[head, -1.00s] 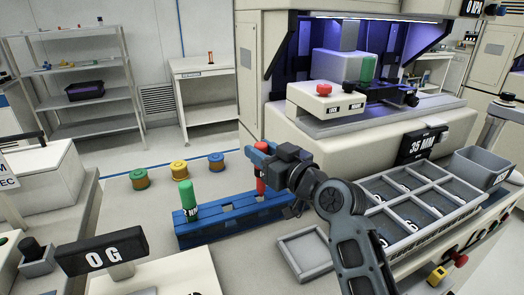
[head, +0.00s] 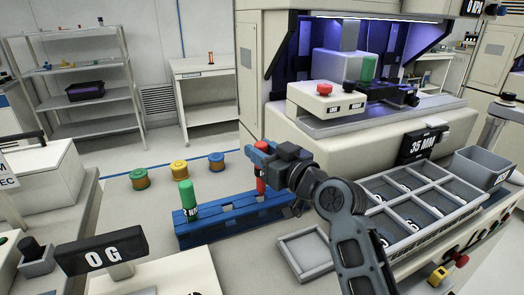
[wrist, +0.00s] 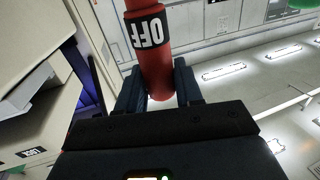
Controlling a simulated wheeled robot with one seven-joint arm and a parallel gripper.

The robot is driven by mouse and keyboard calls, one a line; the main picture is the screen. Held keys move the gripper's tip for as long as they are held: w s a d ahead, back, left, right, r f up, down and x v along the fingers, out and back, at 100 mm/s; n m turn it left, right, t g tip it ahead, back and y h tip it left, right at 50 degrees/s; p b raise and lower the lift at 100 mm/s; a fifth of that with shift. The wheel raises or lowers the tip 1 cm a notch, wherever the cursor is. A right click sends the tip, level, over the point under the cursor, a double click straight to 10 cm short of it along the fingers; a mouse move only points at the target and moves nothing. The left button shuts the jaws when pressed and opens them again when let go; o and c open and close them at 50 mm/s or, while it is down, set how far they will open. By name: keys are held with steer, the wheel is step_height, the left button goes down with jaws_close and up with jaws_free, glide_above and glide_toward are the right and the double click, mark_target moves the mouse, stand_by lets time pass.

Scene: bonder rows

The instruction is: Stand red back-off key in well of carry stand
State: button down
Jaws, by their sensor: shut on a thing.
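The red back-off key (head: 261,181) is upright between the jaws of my gripper (head: 260,150). In the wrist view the red key (wrist: 158,72) shows a black band lettered OFF, and the jaws close around its end. The carry stand is a long blue block (head: 232,222) on the bench. A green key (head: 187,193) with a black label stands at its left end. The red key's lower end is at the stand's top, towards its right part. I cannot tell whether it is inside a well or just above or behind it.
Green, yellow and blue spools (head: 179,168) stand behind the stand. A grey divided tray (head: 455,208) and an empty shallow tray (head: 305,252) lie to the right. The bonder (head: 360,125) rises behind. An O G sign (head: 101,254) stands front left.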

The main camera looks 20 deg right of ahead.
steer(key=shift+f+b, duration=2.45)
steer(key=shift+f, duration=0.2)
steer(key=c, duration=0.7)
jaws_free()
steer(key=shift+o, duration=0.2)
steer(key=shift+s, duration=0.1)
steer(key=v, duration=0.7)
steer(key=shift+s+b, duration=0.25)
steer(key=shift+b, duration=0.2)
steer(key=shift+d, duration=0.1)
steer(key=shift+s, duration=0.1)
